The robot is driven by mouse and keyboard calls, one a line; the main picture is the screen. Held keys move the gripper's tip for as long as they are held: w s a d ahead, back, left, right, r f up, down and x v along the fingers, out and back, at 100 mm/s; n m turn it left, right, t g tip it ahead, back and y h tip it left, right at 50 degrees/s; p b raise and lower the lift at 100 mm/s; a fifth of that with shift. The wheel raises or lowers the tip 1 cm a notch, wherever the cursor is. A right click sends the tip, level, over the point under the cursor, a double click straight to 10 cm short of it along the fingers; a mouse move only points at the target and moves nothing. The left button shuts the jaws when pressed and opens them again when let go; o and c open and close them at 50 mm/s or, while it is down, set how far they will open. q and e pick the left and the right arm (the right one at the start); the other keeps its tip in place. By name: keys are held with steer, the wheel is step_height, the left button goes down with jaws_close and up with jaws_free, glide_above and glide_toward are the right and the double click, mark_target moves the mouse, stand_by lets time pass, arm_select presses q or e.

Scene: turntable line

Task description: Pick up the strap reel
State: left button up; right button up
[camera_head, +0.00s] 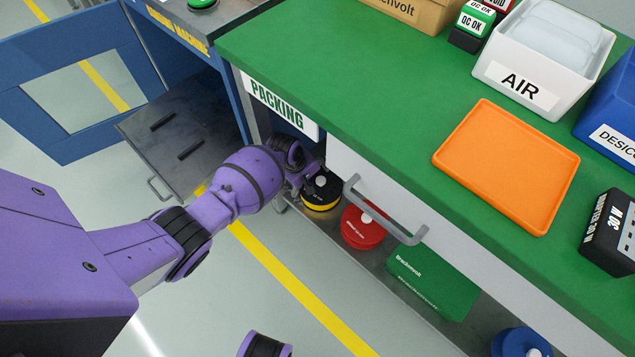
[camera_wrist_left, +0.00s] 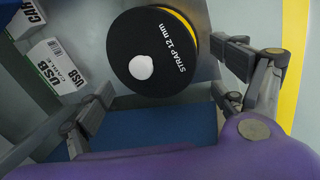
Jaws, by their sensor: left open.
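The strap reel is a black disc with a yellow edge and a white knob. In the head view the strap reel (camera_head: 320,200) sits on the low shelf under the green packing bench, partly covered by my left gripper (camera_head: 308,180). In the left wrist view the strap reel (camera_wrist_left: 150,30) shows its face marked "STRAP 12 mm". My left gripper (camera_wrist_left: 162,90) is open, with one finger to each side of the reel's lower part in the picture. I cannot tell whether a finger touches it. My right gripper is not in view.
A red reel (camera_head: 362,228) and a green box (camera_head: 432,282) stand to the right on the shelf. The drawer handle (camera_head: 385,212) juts out above. A blue reel (camera_head: 520,343) lies farther right. USB cable boxes (camera_wrist_left: 55,65) show at left in the wrist view.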

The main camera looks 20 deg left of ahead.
mark_target(317, 187)
arm_select(q)
steer(key=b+x, duration=0.3)
steer(key=x, duration=0.1)
steer(key=shift+d+f, duration=0.1)
steer(key=shift+f, duration=0.3)
steer(key=shift+w+f, duration=0.15)
steer(key=shift+f, duration=0.2)
steer(key=shift+w+d, duration=0.1)
steer(key=shift+r, duration=0.2)
steer(key=shift+c, duration=0.3)
steer(key=c, duration=2)
steer(key=shift+o, duration=0.2)
steer(key=shift+w+r, duration=0.1)
steer(key=shift+w, duration=0.05)
